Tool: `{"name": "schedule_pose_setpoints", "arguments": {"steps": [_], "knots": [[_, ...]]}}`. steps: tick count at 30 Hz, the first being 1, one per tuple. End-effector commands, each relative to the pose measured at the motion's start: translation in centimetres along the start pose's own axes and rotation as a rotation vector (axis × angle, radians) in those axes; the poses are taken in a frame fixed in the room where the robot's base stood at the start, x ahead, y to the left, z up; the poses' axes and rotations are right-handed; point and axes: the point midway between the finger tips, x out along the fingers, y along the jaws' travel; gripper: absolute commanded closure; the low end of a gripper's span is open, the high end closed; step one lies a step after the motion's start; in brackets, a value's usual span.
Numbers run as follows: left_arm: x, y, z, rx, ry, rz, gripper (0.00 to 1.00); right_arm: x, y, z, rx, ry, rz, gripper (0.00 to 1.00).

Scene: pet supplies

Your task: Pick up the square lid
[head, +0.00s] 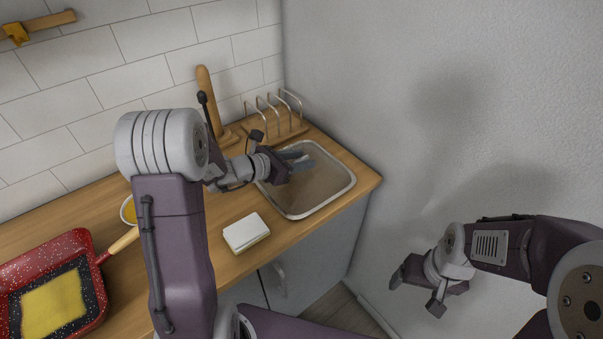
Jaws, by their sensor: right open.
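A square, rounded pan-like piece with a pale metallic rim (331,205) and brownish, see-through-looking middle lies at the right end of the wooden counter. It is the likeliest square lid, though I cannot tell for certain. My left gripper (303,160) reaches over its back left part, fingers pointing right. The fingers are small and partly hidden by the wrist, so I cannot tell whether they hold or touch anything. My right gripper (417,286) is open and empty, low in front of the right wall, away from the counter.
A small white-topped block (246,232) lies on the counter (222,208). A wooden rack (284,123) with metal loops and an upright wooden holder (209,101) stand behind. A red speckled pan (91,262) with yellow contents is at left. The grey wall (400,120) closes the right side.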

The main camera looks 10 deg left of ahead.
Motion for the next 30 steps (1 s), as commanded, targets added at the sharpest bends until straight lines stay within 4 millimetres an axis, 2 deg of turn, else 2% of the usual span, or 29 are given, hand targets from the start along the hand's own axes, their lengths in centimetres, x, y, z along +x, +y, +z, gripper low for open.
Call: {"name": "schedule_pose_setpoints", "arguments": {"steps": [3,9,13,14,30], "knots": [[1.08,-0.05,-0.05,0.001,0.001,0.000,0.61,0.05,0.00,0.00,0.000,0.000,0.000,0.19],[1.13,-0.02,-0.03,0.001,0.001,0.001,0.61,0.05,0.00,0.00,0.000,0.000,0.000,0.19],[1.12,-0.02,-0.03,0.001,0.001,0.000,0.97,0.05,0.00,0.00,0.000,0.000,0.000,0.19],[1.12,-0.02,-0.04,0.001,0.001,0.001,1.00,0.05,0.00,0.00,0.000,0.000,0.000,0.19],[1.11,-0.02,-0.09,0.001,0.002,0.000,1.00,0.05,0.00,0.00,0.000,0.000,0.000,0.19]]}}
